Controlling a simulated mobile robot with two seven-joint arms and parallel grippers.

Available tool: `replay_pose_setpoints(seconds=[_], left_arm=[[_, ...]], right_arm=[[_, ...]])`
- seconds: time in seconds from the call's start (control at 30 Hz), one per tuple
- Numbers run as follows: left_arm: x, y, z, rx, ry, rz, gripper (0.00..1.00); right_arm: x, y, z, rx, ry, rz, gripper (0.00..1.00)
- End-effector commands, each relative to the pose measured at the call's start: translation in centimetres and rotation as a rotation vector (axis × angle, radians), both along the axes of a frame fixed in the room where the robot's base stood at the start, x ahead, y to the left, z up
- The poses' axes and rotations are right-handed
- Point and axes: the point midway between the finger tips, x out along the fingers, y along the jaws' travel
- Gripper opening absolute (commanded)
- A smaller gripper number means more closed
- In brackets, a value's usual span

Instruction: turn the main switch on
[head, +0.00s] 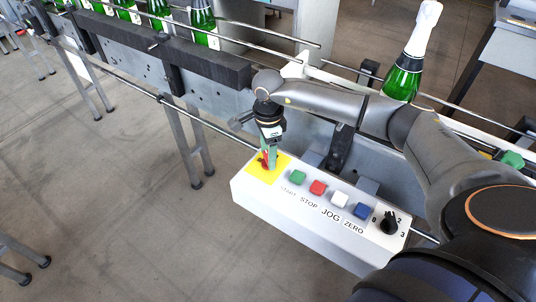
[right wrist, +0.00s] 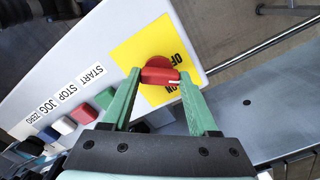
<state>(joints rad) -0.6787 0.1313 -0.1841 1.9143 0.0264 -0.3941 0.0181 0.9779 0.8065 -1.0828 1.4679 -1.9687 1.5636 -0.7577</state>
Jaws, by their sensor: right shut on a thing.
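The main switch is a red rotary knob (right wrist: 161,76) on a yellow plate (right wrist: 140,50) marked OFF and ON, at the left end of a white control box (head: 310,236) in the head view. My right gripper (right wrist: 160,82) points down over it. Its two green fingers are shut on the red knob's handle, one on each side. In the head view the right gripper (head: 269,160) covers most of the knob, and the yellow plate (head: 262,176) shows around it. The switch's exact setting is hard to read. My left gripper is not in view.
Beside the switch are a green START button (head: 298,177), a red STOP button (head: 318,187), a white JOG button (head: 339,199), a blue ZERO button (head: 362,211) and a black selector (head: 389,224). A conveyor with green bottles (head: 204,24) runs behind. A foil-topped bottle (head: 408,62) stands at right.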

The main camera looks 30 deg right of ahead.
Motion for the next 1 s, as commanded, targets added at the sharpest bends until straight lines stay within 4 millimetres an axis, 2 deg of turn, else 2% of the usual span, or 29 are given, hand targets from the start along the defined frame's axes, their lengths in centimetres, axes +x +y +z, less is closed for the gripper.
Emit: replay_pose_setpoints(seconds=[0.6,1.0], left_arm=[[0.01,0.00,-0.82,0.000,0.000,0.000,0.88],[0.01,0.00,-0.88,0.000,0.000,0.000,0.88]], right_arm=[[-0.02,-0.17,0.07,-0.001,-0.002,-0.582,0.04],[-0.06,-0.21,0.10,-0.001,-0.002,-0.853,0.04]])
